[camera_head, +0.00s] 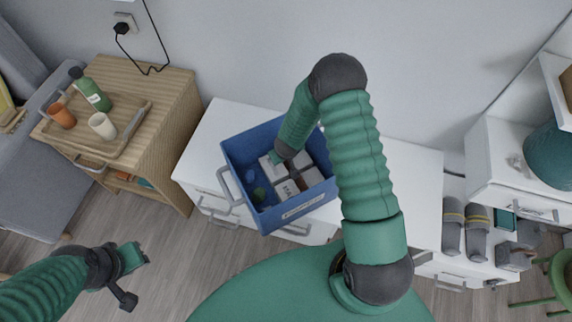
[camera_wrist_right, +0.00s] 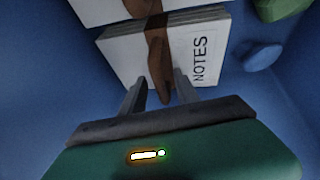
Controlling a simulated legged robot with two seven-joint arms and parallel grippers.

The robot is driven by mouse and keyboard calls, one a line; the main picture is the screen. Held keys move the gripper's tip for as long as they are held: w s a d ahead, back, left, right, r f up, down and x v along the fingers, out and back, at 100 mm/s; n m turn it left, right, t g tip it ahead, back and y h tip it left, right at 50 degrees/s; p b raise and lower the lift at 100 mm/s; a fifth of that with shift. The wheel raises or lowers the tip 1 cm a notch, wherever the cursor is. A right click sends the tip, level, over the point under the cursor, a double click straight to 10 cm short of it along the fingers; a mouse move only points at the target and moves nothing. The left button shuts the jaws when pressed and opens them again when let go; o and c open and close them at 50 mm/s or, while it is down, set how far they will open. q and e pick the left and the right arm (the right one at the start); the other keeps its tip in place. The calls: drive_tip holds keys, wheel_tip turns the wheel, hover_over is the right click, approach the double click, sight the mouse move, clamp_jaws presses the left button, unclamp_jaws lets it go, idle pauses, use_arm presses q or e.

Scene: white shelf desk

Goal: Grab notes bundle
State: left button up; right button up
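Several white notes bundles lie in the blue bin (camera_head: 238,153); one bundle (camera_head: 287,190) shows dark lettering on its face. In the right wrist view a white bundle (camera_wrist_right: 205,48) with a brown band and the word NOTES lies just ahead of my right gripper (camera_wrist_right: 160,80). Its two grey fingers are apart, one on each side of the brown band, close to the bundle; contact is not clear. In the head view my right arm hides the fingers inside the bin. My left gripper (camera_head: 138,256) is over the floor at lower left, away from the bin; its finger opening is unclear.
The bin stands on a white desk (camera_head: 405,165), its walls close around my right gripper. A blue rounded thing (camera_wrist_right: 262,56) and a green one (camera_wrist_right: 280,8) lie beside the bundles. A wooden cabinet (camera_head: 165,95) with a tray stands left; white shelves (camera_head: 492,145) stand right.

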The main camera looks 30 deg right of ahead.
drive_tip(key=shift+r, duration=0.15)
drive_tip(key=shift+c, duration=0.4)
drive_tip(key=shift+a, duration=0.1)
drive_tip(key=shift+c, duration=1.3)
drive_tip(key=shift+a, duration=0.1)
drive_tip(key=c, duration=0.5)
